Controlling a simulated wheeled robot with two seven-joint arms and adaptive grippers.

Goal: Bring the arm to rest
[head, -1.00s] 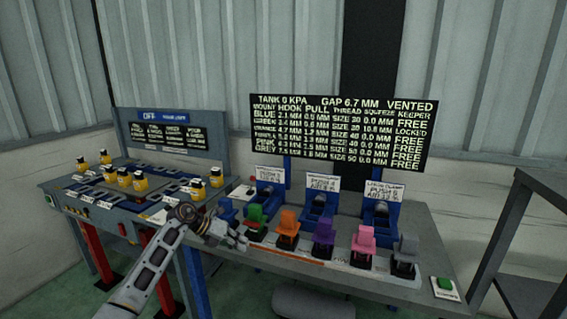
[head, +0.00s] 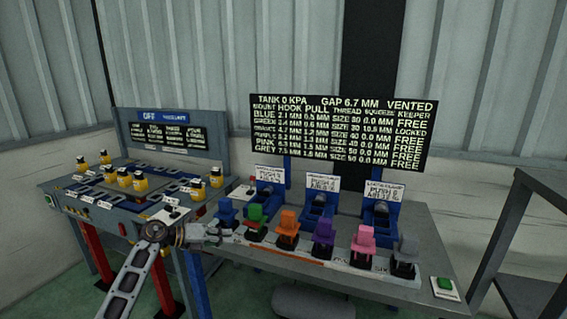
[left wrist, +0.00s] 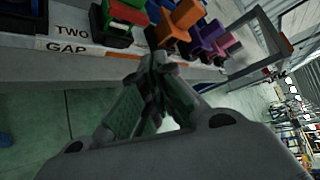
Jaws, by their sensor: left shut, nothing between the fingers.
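My left arm comes in from the lower left in the head view. Its gripper (head: 208,236) is at the front left edge of the workbench, just left of the blue block mount (head: 226,213). In the left wrist view the fingers (left wrist: 152,62) meet at their tips, shut and empty, in front of the bench edge. They appear apart from the green mount (left wrist: 122,14) and the orange mount (left wrist: 180,18). My right gripper is in neither view.
The workbench (head: 420,225) carries a row of coloured mounts, blue clamps (head: 318,205) and a green button (head: 445,283). A readout board (head: 340,135) stands behind. A second bench (head: 60,190) with yellow-capped parts is at left. A dark frame (head: 515,220) stands at right.

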